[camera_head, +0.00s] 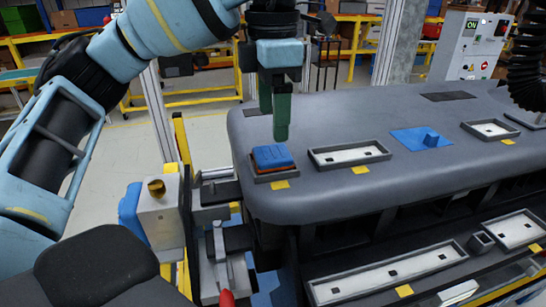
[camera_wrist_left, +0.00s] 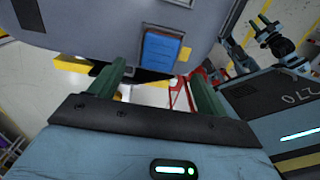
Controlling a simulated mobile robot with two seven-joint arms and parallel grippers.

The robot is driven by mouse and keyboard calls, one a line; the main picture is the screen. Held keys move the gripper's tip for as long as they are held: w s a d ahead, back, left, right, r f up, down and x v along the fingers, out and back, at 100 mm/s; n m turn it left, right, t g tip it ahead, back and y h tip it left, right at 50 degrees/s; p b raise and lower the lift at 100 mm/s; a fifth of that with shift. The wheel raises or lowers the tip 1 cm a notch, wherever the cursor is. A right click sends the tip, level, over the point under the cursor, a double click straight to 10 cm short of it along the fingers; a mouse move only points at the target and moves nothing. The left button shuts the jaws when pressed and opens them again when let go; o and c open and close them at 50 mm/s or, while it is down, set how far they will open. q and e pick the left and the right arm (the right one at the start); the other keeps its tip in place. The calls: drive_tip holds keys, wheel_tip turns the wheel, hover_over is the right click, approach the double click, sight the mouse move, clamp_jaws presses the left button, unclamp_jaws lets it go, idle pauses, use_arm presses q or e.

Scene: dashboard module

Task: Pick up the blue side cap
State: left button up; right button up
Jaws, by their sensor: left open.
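The blue side cap (camera_head: 271,156) sits in a small shallow holder at the left end of the grey dashboard (camera_head: 330,190). It also shows in the left wrist view (camera_wrist_left: 160,50), near the top middle, beyond the fingertips. My left gripper (camera_head: 281,136) points down with green fingers just above and behind the cap in the head view. In the left wrist view its two fingers (camera_wrist_left: 158,75) stand apart with nothing between them. The cap appears apart from the fingers. My right gripper is not clearly seen.
White-bottomed trays (camera_head: 350,154) and a flat blue part with a knob (camera_head: 421,138) lie farther right on the dashboard. A long tray (camera_head: 390,274) is on the lower front. A metal fixture (camera_head: 160,215) stands left of the dashboard. A control box (camera_head: 470,45) stands behind.

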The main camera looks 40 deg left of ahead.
sight(273, 152)
use_arm(q)
drive_tip(key=shift+a+f, duration=0.1)
drive_tip(key=shift+f, duration=0.7)
drive_tip(key=shift+f, duration=2.5)
drive_tip(key=c, duration=1.1)
drive_tip(key=shift+o, duration=0.2)
drive_tip(key=shift+r, duration=0.2)
drive_tip(key=shift+r, duration=0.3)
drive_tip(key=r, duration=0.1)
drive_tip(key=d+r, duration=0.1)
drive_tip(key=shift+s+r+b, duration=0.3)
drive_tip(key=shift+r, duration=0.05)
drive_tip(key=s+d+r, duration=0.1)
drive_tip(key=s+d, duration=0.8)
drive_tip(key=d, duration=0.2)
drive_tip(key=shift+s+d+r, duration=0.2)
drive_tip(key=shift+s, duration=0.2)
